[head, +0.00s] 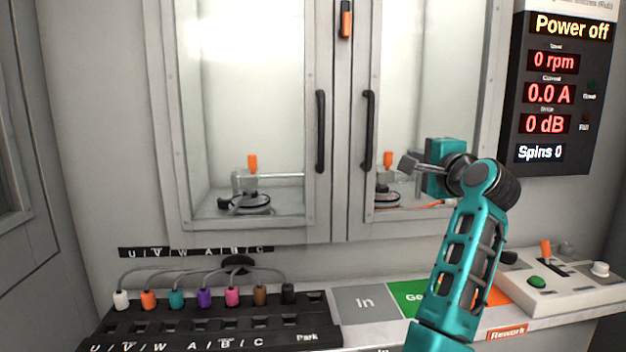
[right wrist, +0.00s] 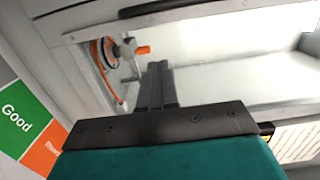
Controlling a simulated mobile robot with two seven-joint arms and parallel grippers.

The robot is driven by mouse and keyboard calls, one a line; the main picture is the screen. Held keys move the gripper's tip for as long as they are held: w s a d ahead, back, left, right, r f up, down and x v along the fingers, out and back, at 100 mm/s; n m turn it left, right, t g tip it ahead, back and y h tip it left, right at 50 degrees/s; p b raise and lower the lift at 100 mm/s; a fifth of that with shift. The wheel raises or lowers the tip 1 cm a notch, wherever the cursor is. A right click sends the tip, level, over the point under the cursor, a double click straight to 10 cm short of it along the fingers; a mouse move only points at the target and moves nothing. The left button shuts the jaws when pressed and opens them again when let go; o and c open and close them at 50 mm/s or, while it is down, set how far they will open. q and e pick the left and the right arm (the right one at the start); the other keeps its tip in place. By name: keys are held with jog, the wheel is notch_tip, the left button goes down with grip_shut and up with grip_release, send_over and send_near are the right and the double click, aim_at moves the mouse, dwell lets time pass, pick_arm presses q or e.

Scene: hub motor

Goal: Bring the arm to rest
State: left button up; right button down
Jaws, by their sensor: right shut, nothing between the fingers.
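My right arm comes in from the lower right of the head view. Its gripper (head: 408,163) is in front of the right cabinet door, to the right of that door's black handle (head: 368,130). The fingers point left and are shut with nothing between them. In the right wrist view the shut fingers (right wrist: 156,84) show dark grey, pointing toward the cabinet window. I cannot tell whether the gripper touches the door. My left gripper is in neither view.
Two glazed doors, the left with its handle (head: 320,131), look shut. Behind the glass are clamps with orange handles (head: 252,163). Below are a black rack of coloured plugs (head: 176,299), a grey In area (head: 364,303) and a control box (head: 560,285). The display (head: 555,95) reads Power off.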

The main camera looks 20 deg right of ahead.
jog(key=s+a+f+n+g+p, duration=0.1)
jog(key=s+a+f+n+p, duration=0.2)
jog(key=f, duration=0.5)
jog(key=s+a+f+n+g+p, duration=0.1)
jog(key=a+f+n+g, duration=0.1)
jog(key=a+f+n, duration=0.45)
jog(key=s+f+n+g+p, duration=0.1)
jog(key=f+n+p, duration=0.15)
jog(key=f, duration=0.75)
pick_arm(q)
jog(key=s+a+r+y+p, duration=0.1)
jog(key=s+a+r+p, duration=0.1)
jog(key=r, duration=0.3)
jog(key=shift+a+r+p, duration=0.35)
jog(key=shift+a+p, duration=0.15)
jog(key=shift+p, duration=0.35)
pick_arm(e)
jog(key=s+a+f+n+g+y, duration=0.1)
jog(key=s+a+f+n, duration=0.4)
jog(key=s, duration=0.6)
jog(key=s+a+f+n+g+y, duration=0.2)
jog(key=s+a+f+n+y, duration=0.2)
jog(key=s+a+f, duration=0.5)
jog(key=s+n, duration=0.1)
jog(key=s, duration=0.1)
jog(key=shift+s+a+f, duration=0.3)
jog(key=shift+s+f, duration=0.05)
